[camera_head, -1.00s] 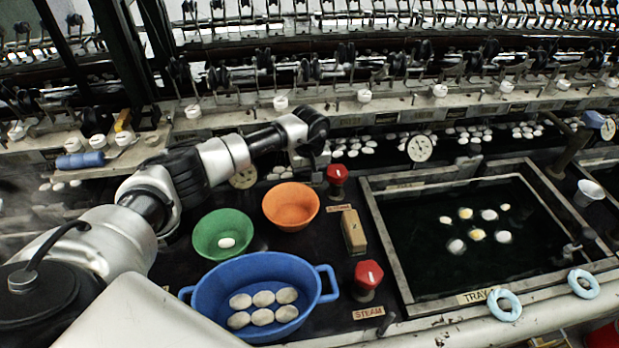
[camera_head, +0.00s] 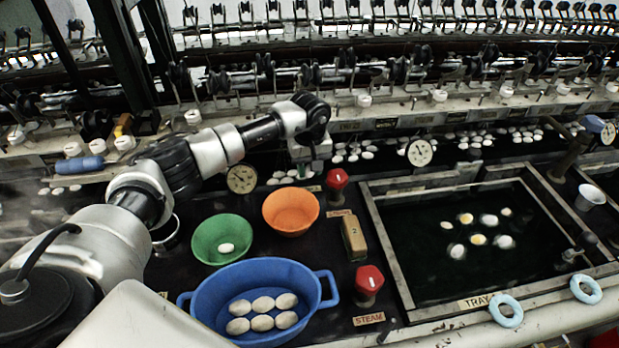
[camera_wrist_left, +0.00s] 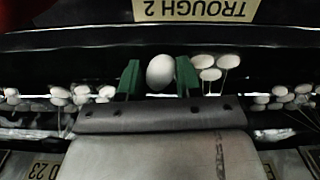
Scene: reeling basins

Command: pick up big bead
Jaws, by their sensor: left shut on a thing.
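My left gripper (camera_wrist_left: 160,78) shows in the left wrist view with its two green fingers shut on a smooth white egg-shaped thing, which I take to be the big bead (camera_wrist_left: 160,70). The bead sits between the fingers near their tips. In the head view my left arm reaches in from the left, and the gripper body (camera_head: 309,148) hangs over the dark strip at the front of the reeling machine. My right gripper is not in view.
A green bowl (camera_head: 207,256) holds one white cocoon; a blue basin (camera_head: 205,300) holds several. An orange bowl (camera_head: 290,212), a red knob (camera_head: 337,180) and a dial (camera_head: 241,179) are near the gripper. A wood-framed water tray (camera_head: 400,270) with floating cocoons lies right.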

